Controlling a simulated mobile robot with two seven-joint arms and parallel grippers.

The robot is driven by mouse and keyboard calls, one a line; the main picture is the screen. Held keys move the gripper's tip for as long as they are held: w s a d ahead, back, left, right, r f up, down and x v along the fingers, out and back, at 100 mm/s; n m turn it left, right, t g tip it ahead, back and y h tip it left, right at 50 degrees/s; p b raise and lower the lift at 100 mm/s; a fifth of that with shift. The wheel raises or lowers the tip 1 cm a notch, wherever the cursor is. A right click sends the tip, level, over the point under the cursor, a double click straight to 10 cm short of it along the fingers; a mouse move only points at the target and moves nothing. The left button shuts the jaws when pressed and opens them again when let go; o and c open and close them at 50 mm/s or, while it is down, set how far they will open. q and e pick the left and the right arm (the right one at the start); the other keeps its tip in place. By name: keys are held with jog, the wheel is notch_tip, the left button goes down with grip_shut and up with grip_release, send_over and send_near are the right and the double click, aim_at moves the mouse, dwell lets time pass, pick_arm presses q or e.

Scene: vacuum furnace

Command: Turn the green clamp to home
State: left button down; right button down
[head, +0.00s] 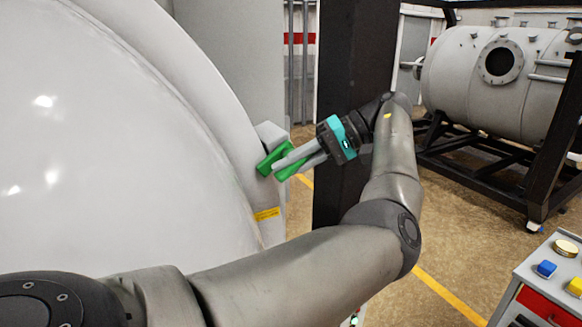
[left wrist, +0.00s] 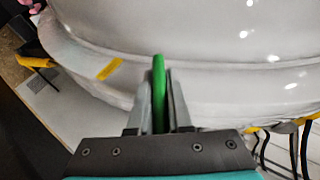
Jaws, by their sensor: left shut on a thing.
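The green clamp (head: 272,160) sits at the right rim of the big white furnace door (head: 110,130). My left gripper (head: 291,166) reaches it from the right and is shut on it. In the left wrist view the clamp (left wrist: 158,95) stands as a narrow green bar between the two grey fingers of the gripper (left wrist: 159,105), with the white rim of the furnace behind it. Part of the clamp is hidden by the fingers. My right gripper is not in view.
A dark upright post (head: 345,70) stands just behind my left wrist. A grey cylindrical vessel (head: 480,80) on a black frame stands at the back right. A control box (head: 545,290) with coloured buttons is at the lower right. Open floor (head: 455,230) lies between.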

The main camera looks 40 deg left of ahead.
pick_arm(q)
jog(key=shift+r+m+g+y, duration=0.25)
jog(key=shift+g+y, duration=0.35)
jog(key=shift+g, duration=0.4)
jog(key=shift+s+g, duration=0.1)
jog(key=shift+g, duration=0.2)
jog(key=c, duration=0.8)
grip_release()
jog(key=shift+c, duration=0.2)
